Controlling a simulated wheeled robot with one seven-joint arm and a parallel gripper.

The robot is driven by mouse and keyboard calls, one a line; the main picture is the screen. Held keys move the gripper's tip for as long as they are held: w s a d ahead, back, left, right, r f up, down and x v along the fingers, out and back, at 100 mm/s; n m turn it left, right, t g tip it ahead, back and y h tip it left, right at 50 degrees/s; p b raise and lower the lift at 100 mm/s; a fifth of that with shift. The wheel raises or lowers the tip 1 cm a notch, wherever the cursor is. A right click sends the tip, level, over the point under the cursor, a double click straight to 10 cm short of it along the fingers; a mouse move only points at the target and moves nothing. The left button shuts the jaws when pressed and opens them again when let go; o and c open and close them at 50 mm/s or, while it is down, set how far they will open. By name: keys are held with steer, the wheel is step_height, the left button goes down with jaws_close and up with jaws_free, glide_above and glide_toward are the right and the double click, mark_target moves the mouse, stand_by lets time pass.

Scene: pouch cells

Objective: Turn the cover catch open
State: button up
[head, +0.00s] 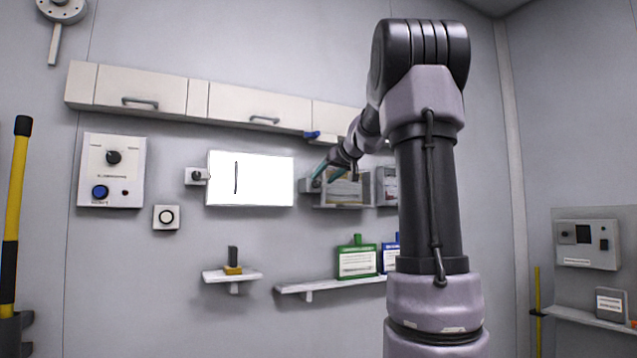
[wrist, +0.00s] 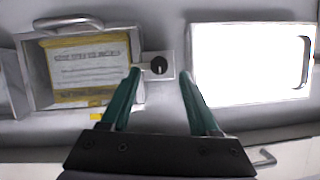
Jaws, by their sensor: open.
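In the wrist view, a dark round catch knob (wrist: 159,66) sits on a small pale plate between a bright white cover panel (wrist: 245,65) and an open box. My gripper (wrist: 160,73) is open, its two green fingers on either side of the knob in the picture; I cannot tell whether they touch it. In the head view, my gripper (head: 323,177) is at the wall, right of the white panel (head: 265,180), and hides much of the knob area. The panel has a dark upright handle. Another small knob block (head: 196,176) is at its left edge.
The open box (wrist: 20,65) holds a yellow-edged labelled pouch (wrist: 90,66); it also shows in the head view (head: 313,199). Wall cabinets (head: 150,92) run above. A shelf (head: 300,288) with green and blue labelled items is below. A switch panel (head: 112,180) is at left.

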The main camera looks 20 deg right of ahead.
mark_target(319, 183)
steer(key=shift+x, duration=1.65)
jaws_close()
